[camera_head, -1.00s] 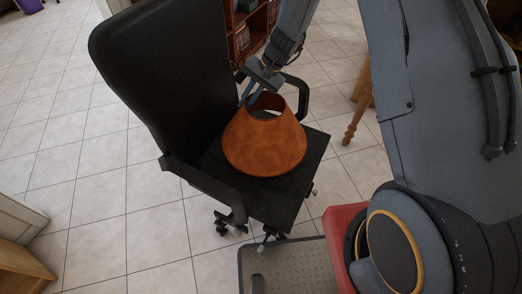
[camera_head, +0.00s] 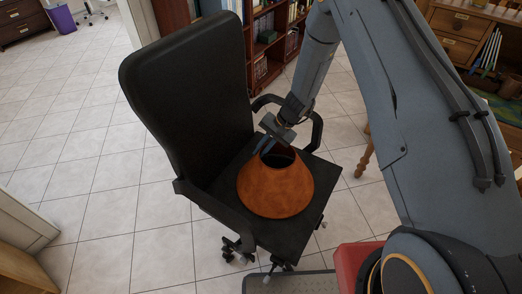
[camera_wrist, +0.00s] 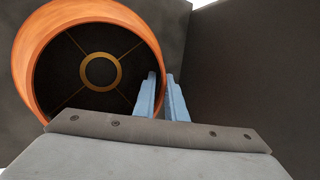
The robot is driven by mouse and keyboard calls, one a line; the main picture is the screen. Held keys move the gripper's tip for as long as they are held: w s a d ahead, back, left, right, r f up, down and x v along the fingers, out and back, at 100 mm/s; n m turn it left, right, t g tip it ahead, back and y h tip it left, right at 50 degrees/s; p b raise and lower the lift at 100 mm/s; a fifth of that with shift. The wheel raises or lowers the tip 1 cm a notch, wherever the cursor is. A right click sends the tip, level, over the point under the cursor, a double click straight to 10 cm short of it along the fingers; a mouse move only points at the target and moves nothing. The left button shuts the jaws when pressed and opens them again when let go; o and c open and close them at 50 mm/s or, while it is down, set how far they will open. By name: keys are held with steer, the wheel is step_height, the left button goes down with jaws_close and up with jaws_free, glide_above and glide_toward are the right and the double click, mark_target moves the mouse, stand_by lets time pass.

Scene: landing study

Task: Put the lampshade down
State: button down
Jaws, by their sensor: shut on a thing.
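The orange-brown lampshade (camera_head: 275,192) is upright over the seat of the black office chair (camera_head: 190,95), its narrow open end up. Its wide lower edge looks to be at the seat; I cannot tell whether it touches. My gripper (camera_head: 265,147) is at the lampshade's top rim, on the side toward the chair back. In the wrist view, the two blue fingers of my gripper (camera_wrist: 161,95) are shut on the rim of the lampshade (camera_wrist: 150,35), one finger inside and one outside. A ring with spokes shows inside the shade.
The chair's armrests (camera_head: 215,212) stand on both sides of the seat. A bookshelf (camera_head: 265,45) is behind the chair, and a wooden desk (camera_head: 475,35) is at the upper right. Tiled floor (camera_head: 85,165) is clear to the left.

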steer(key=shift+f, duration=0.1)
steer(key=shift+f+b, duration=0.35)
steer(key=shift+b, duration=0.05)
steer(key=c, duration=1.8)
jaws_free()
steer(key=shift+r, duration=0.2)
steer(key=shift+r+p, duration=0.3)
steer(key=shift+p, duration=0.15)
steer(key=b+v, duration=0.2)
steer(key=v, duration=0.9)
steer(key=s+d+r+n+h, duration=0.2)
steer(key=s+d+r, duration=0.2)
steer(key=s, duration=0.4)
steer(key=s+d+r+n+h, duration=0.2)
steer(key=s+d+r, duration=0.2)
steer(key=s+r, duration=0.3)
steer(key=s+d+r+n+h, duration=0.1)
steer(key=s+d+r, duration=0.3)
steer(key=s, duration=0.6)
steer(key=shift+r+n+t+h, duration=0.4)
steer(key=shift+r+h, duration=0.1)
steer(key=shift+r, duration=0.25)
